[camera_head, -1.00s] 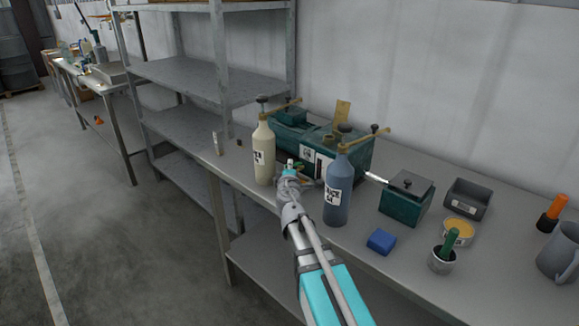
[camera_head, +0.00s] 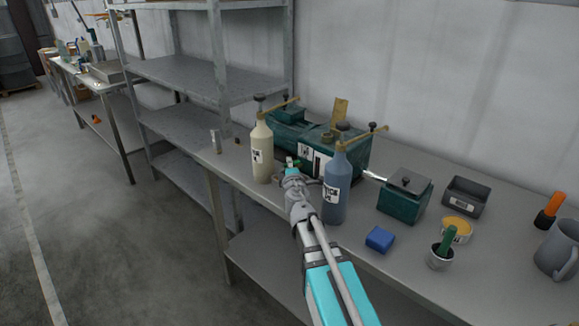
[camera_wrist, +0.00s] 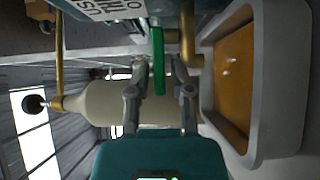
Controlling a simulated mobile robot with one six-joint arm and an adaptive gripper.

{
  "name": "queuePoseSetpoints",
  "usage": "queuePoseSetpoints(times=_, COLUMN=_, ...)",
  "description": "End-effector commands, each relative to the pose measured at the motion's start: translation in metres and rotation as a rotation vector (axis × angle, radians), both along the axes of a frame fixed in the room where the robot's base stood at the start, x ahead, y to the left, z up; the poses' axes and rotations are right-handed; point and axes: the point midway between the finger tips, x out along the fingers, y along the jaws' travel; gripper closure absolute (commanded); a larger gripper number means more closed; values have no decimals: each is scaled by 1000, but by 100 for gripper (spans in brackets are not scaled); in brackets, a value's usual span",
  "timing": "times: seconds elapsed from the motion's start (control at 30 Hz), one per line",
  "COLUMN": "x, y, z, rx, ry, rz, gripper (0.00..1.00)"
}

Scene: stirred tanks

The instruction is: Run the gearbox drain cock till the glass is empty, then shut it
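The teal gearbox (camera_head: 350,152) stands on the bench behind two bottles. In the wrist view its underside and label (camera_wrist: 112,8) show at the top. A green lever (camera_wrist: 158,62), apparently the drain cock's handle, points down the picture beside a brass pipe (camera_wrist: 190,42). My gripper (camera_wrist: 160,92) is open, its fingers on either side of the lever's end with a gap visible. In the head view my gripper (camera_head: 291,166) is between the bottles at the gearbox's front. A grey tray (camera_wrist: 294,60) holding amber liquid lies at the right. I cannot make out the glass's level.
A cream bottle (camera_head: 262,152) stands left of my gripper and a blue bottle (camera_head: 336,190) right of it, both close. A blue block (camera_head: 380,239), a teal box (camera_head: 404,200) and a grey bin (camera_head: 467,197) lie further right.

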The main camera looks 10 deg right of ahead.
Motion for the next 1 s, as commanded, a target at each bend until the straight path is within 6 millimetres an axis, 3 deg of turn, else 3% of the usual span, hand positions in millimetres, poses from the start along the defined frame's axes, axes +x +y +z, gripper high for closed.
queuePoseSetpoints(times=0.57, x=1, y=0, z=0, rx=0, ry=0, rz=-10, gripper=51)
queuePoseSetpoints(times=1.0, x=6, y=3, z=0, rx=0, ry=0, rz=-140, gripper=51)
